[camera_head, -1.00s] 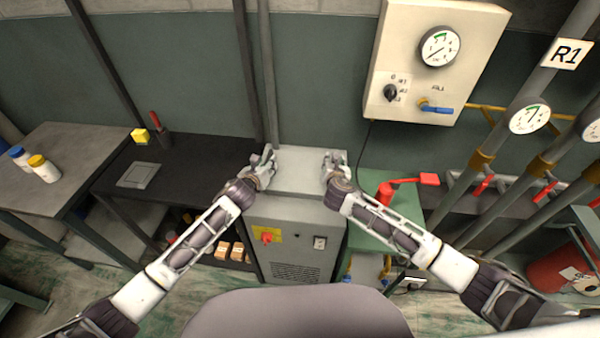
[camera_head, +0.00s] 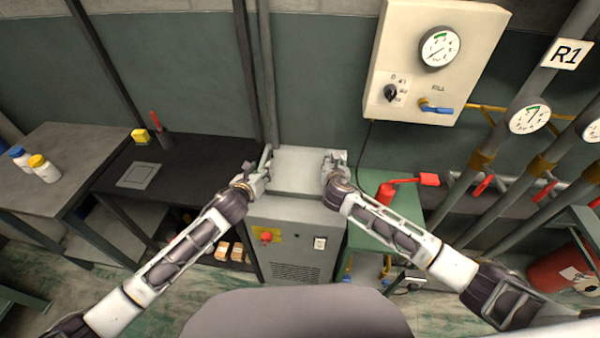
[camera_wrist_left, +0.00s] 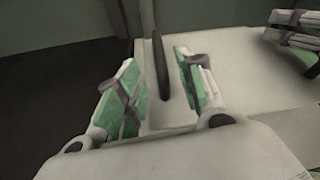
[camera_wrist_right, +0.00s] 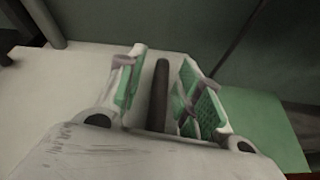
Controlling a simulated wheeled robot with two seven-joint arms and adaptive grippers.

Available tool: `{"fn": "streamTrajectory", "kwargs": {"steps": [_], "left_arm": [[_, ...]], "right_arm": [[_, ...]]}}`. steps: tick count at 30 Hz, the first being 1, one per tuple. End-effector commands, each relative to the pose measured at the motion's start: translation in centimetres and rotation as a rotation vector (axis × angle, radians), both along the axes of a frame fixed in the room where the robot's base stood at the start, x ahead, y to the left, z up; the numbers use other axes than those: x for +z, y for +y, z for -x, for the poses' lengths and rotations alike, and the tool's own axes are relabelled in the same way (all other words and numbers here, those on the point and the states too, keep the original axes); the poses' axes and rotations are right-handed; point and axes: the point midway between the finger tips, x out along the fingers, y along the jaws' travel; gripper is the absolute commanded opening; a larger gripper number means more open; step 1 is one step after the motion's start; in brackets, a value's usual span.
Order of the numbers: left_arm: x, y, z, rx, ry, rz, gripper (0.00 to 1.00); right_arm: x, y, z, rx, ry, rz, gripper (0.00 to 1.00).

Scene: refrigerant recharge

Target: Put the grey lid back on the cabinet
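The grey lid (camera_head: 300,165) lies on top of the grey cabinet (camera_head: 290,243). I cannot tell whether its edges are fully seated. A dark bar handle (camera_wrist_left: 160,65) stands at its left side, and another dark bar (camera_wrist_right: 159,95) shows at its right side. My left gripper (camera_head: 259,175) is at the lid's left edge. In the left wrist view its green-padded fingers (camera_wrist_left: 157,88) are apart, with the bar between them and gaps visible. My right gripper (camera_head: 335,165) is at the right edge, its fingers (camera_wrist_right: 164,92) apart on either side of the other bar.
A black bench (camera_head: 195,170) with a grey square plate (camera_head: 138,175) and a yellow block (camera_head: 140,135) is on the left. A green stand (camera_head: 377,235) with a red valve handle (camera_head: 400,183) adjoins the cabinet's right. A gauge panel (camera_head: 425,70) hangs behind.

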Motion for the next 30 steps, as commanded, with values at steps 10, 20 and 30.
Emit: {"fn": "streamTrajectory", "kwargs": {"steps": [10, 20, 30], "left_arm": [[1.2, 0.9, 3.1, 0.0, 0.002, -0.002, 0.37], [2.2, 1.6, 5.3, 0.001, 0.001, -0.001, 0.37], [2.4, 1.7, 5.7, 0.002, 0.001, -0.001, 0.37]], "right_arm": [[0.0, 0.0, 0.0, 0.0, 0.0, 0.0, 0.35], [0.0, 0.0, 0.0, 0.0, 0.0, 0.0, 0.35], [0.0, 0.0, 0.0, 0.0, 0.0, 0.0, 0.35]]}}
